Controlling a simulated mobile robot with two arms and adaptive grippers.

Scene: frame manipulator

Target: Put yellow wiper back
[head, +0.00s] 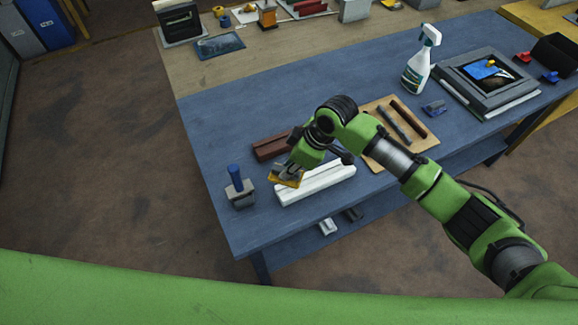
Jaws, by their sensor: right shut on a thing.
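My right gripper (288,174) reaches down at the left part of the blue table (225,110). It is shut on a small yellow piece (285,181), which looks like the yellow wiper; the fingers partly hide it. The piece is at the left end of a long white grooved block (318,184). I cannot tell whether it touches the block. My left gripper is not in view.
A blue-handled tool (236,178) stands left of the white block, and a dark red-brown block (270,147) lies behind it. The table's left rear is clear.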

